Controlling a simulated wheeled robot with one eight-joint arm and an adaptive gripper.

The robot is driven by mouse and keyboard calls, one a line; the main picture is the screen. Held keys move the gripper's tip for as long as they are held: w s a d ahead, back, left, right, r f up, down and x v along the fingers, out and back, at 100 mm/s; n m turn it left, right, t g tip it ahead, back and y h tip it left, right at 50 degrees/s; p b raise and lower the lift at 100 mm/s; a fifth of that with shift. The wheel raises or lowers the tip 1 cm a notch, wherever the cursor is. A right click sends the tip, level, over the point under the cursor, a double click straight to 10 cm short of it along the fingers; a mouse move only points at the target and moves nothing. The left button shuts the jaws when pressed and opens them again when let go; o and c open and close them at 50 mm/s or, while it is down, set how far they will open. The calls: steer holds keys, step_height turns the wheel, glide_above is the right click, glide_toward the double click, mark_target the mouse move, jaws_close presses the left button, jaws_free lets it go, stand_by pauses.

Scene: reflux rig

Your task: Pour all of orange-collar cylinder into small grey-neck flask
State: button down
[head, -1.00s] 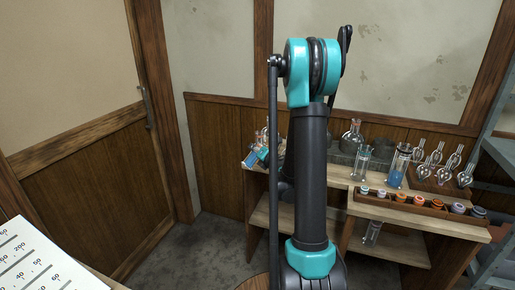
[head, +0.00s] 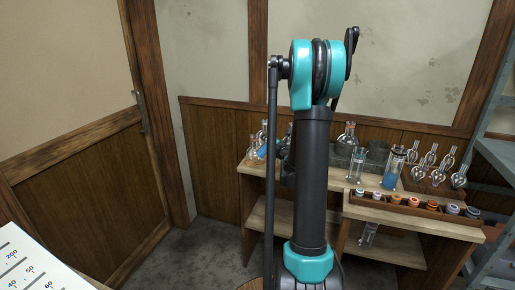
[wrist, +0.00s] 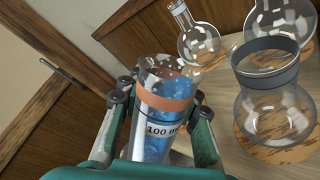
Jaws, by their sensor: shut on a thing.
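My gripper (wrist: 161,93) is shut on the orange-collar cylinder (wrist: 165,105), a clear glass with blue liquid and a "100 m…" label. The fingers hold it from both sides around the collar. To its right in the wrist view is a glass flask with a wide grey neck band (wrist: 268,58), which may be the small grey-neck flask. The cylinder's mouth is apart from that flask. I see no liquid stream. In the head view my arm hides the gripper, so the cylinder's exact tilt is hard to tell.
A round narrow-necked flask (wrist: 203,42) and another round flask (wrist: 285,22) stand behind on the bench. Elsewhere on the bench are a blue-filled cylinder (head: 393,168), a shorter cylinder (head: 357,165), a rack of coloured caps (head: 412,207) and several bulbs.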

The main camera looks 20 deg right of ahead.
steer(key=d, duration=0.2)
steer(key=w+d+r+h, duration=0.1)
steer(key=shift+d+r+m, duration=0.1)
steer(key=shift+d+m, duration=0.05)
steer(key=shift+m, duration=0.15)
steer(key=shift+s+a+f+n+y, duration=0.4)
steer(key=shift+s+a+f, duration=0.2)
steer(key=shift+a, duration=1.1)
steer(key=shift+s+a+f+n+y, duration=0.25)
steer(key=shift+s+a+f+y, duration=0.35)
steer(key=shift+a, duration=1.05)
steer(key=shift+s+a+f+n+y, duration=0.45)
steer(key=shift+s+a, duration=0.25)
steer(key=shift+a, duration=1)
steer(key=w+d+r+m+h, duration=0.2)
steer(key=w+d, duration=0.2)
steer(key=d, duration=0.6)
steer(key=shift+r+m+h, duration=0.35)
steer(key=shift+r+m, duration=0.05)
